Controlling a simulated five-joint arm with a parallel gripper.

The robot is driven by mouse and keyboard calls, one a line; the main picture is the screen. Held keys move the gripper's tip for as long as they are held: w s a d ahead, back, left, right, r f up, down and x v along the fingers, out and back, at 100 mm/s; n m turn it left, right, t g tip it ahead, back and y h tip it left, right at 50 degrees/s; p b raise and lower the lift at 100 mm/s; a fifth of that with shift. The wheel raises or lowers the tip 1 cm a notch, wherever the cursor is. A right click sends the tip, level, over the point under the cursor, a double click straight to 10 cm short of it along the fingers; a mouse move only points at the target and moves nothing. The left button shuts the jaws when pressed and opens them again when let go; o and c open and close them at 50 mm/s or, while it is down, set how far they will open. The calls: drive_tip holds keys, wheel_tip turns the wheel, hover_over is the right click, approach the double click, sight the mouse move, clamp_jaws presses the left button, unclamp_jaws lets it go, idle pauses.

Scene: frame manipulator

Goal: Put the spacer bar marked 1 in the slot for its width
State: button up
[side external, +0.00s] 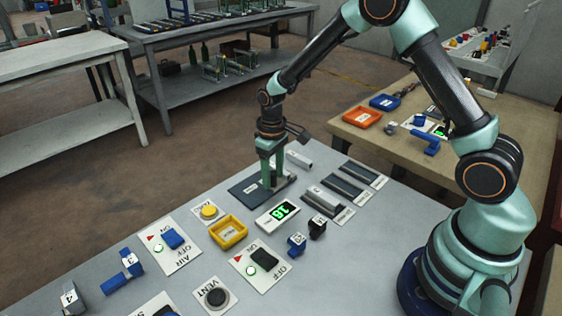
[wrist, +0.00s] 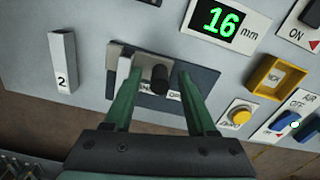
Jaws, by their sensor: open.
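My gripper (side external: 269,183) is low over the dark gauge plate (side external: 245,193). In the wrist view its open fingers (wrist: 157,74) stand on either side of a black knob (wrist: 161,80) on the gauge, apart from it. A pale grey block (wrist: 124,62) shows at the gauge beside the knob; I cannot tell whether it is a bar or a jaw. The readout (wrist: 222,22) says 16 mm. A grey bar marked 2 (wrist: 62,65) lies left of the gauge. Dark slots (side external: 363,174) with label cards lie at right; one holds a silver bar (side external: 324,199). No mark 1 is readable.
A yellow tray (side external: 228,245), a yellow button (side external: 209,211) and switch panels (side external: 258,264) lie in front of the gauge. Blue (side external: 296,241) and black (side external: 317,224) numbered blocks stand near the readout. The table edge lies close behind the gauge.

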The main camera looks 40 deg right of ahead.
clamp_jaws()
idle(1.4)
